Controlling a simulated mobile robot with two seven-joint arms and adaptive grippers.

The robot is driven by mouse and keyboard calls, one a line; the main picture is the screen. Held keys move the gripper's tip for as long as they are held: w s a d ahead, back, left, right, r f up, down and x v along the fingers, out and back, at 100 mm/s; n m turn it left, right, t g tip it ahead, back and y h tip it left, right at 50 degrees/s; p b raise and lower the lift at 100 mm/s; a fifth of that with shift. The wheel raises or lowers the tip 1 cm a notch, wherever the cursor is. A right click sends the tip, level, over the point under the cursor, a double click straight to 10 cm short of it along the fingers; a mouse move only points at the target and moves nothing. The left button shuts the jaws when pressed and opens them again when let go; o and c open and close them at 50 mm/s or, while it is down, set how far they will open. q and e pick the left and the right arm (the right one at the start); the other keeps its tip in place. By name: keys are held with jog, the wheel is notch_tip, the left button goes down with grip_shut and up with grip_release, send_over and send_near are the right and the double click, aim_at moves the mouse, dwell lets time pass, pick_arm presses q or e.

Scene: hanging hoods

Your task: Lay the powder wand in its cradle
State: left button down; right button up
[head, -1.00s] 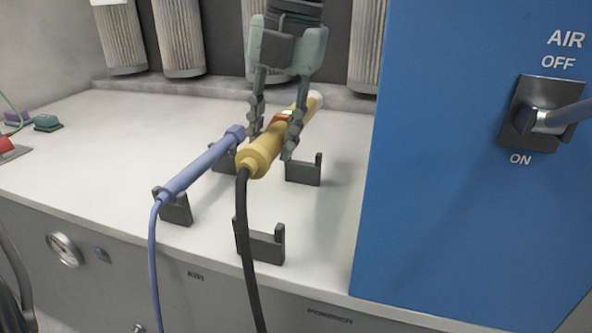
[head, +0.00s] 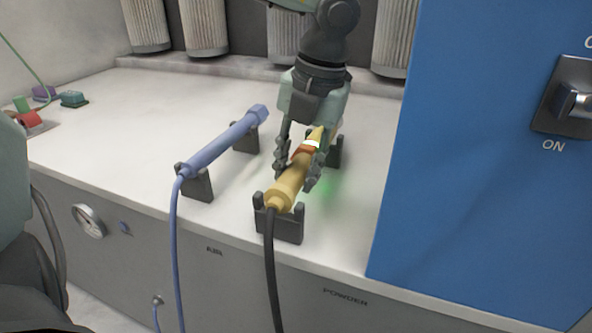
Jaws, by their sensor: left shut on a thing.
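The powder wand (head: 290,184) is yellow with an orange band, a lit light and a black hose. My left gripper (head: 297,172) is shut around its middle from above. The wand lies along its cradle, two dark forked brackets on the counter. Its hose end is between the prongs of the front bracket (head: 283,228). Its far end is beside or over the back bracket (head: 336,152), which the gripper and wand partly hide. I cannot tell whether the wand touches the bracket bottoms. My right gripper is not in view.
A blue wand (head: 222,143) lies in its own two brackets to the left. A tall blue panel (head: 455,150) with a switch (head: 572,98) closes off the right side. Filter cartridges (head: 205,25) hang behind. The left of the white counter (head: 120,130) is mostly clear.

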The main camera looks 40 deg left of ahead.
pick_arm(q)
jog(key=c, duration=1.4)
grip_release()
jog(key=shift+s+f, duration=0.1)
jog(key=shift+s, duration=0.05)
jog(key=shift+o, duration=1.4)
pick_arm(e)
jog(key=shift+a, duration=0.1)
pick_arm(q)
jog(key=shift+p, duration=0.65)
notch_tip(320, 180, up, 7)
jog(key=d+b, duration=0.1)
jog(key=shift+w+d+r+b, duration=0.2)
jog(key=shift+w+d+b, duration=0.15)
jog(key=shift+w, duration=0.1)
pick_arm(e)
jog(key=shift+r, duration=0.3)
